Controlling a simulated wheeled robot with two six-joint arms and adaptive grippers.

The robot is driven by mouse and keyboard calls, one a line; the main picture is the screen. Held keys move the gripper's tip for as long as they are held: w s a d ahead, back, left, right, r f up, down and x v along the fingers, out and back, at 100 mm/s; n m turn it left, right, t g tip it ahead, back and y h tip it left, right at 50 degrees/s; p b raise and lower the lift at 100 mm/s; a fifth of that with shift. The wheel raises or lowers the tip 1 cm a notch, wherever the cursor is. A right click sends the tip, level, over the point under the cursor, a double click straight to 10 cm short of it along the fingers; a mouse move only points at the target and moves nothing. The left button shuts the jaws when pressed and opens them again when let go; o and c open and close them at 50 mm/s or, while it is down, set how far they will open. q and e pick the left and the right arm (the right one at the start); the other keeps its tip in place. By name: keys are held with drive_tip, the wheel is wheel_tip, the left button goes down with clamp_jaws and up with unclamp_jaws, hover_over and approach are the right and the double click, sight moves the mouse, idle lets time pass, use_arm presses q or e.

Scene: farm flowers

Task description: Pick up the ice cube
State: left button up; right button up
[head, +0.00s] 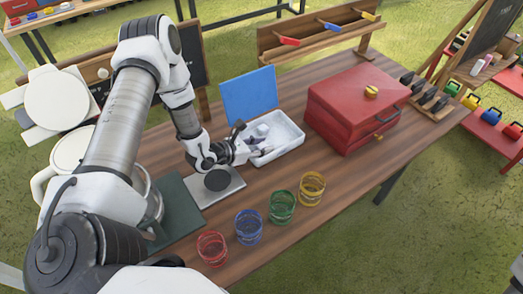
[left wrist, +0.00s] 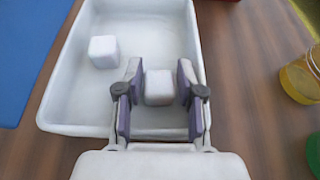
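A white tray (head: 288,150) stands on the wooden table with its blue lid raised behind it. In the left wrist view the tray (left wrist: 66,70) holds two white ice cubes. One ice cube (left wrist: 159,87) sits between the fingers of my left gripper (left wrist: 160,85), with small gaps visible on both sides. The other ice cube (left wrist: 103,51) lies apart, to the left. In the head view my left gripper (head: 256,146) reaches into the tray from the left and hides part of it. My left gripper is open around the cube. My right gripper is not in view.
A red box (head: 340,115) stands right of the tray. Red (head: 211,248), blue (head: 249,227), green (head: 282,207) and yellow (head: 312,188) glasses line the table's front. A grey plate with a dark disc (head: 217,180) lies beneath my left forearm.

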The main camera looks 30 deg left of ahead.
sight(262, 146)
use_arm(q)
drive_tip(key=c, duration=0.5)
drive_tip(key=shift+c, duration=0.2)
drive_tip(key=shift+r, duration=0.1)
wheel_tip(262, 146, up, 10)
